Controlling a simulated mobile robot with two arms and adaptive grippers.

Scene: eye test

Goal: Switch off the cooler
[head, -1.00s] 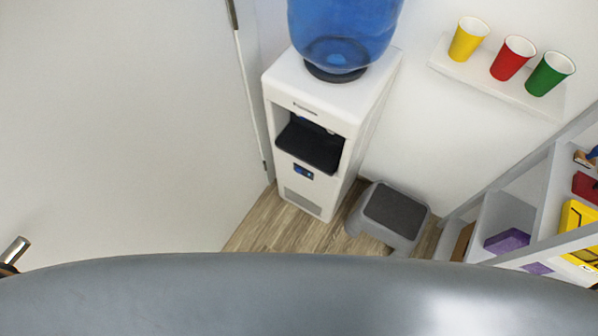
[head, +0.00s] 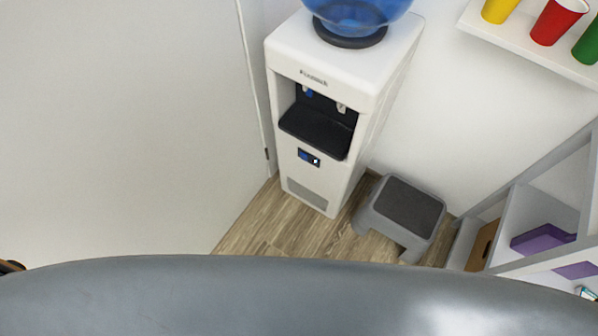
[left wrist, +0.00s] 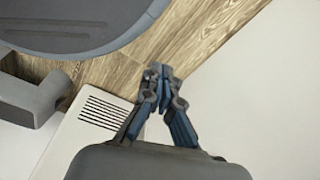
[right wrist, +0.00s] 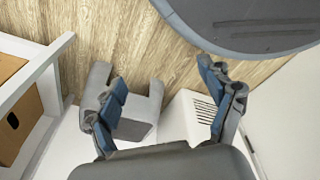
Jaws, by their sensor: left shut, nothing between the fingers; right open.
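The white water cooler (head: 330,60) stands in the corner with a blue bottle (head: 358,12) on top. A small dark panel with a blue switch and a light mark (head: 308,157) sits on its front, below the black dispensing recess (head: 318,125). I cannot tell the switch's position. My left gripper (left wrist: 156,72) is shut and empty in the left wrist view, with the cooler's vented front (left wrist: 82,135) beyond it. My right gripper (right wrist: 170,90) is open and empty, with part of the cooler (right wrist: 182,118) behind its fingers. Neither gripper shows in the head view.
A grey step stool (head: 403,212) stands on the floor right of the cooler. A shelf unit (head: 510,235) is at the right, and a wall shelf (head: 520,38) holds yellow, red and green cups. A white door (head: 120,130) is at the left. Wooden floor (head: 265,225) lies clear before the cooler.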

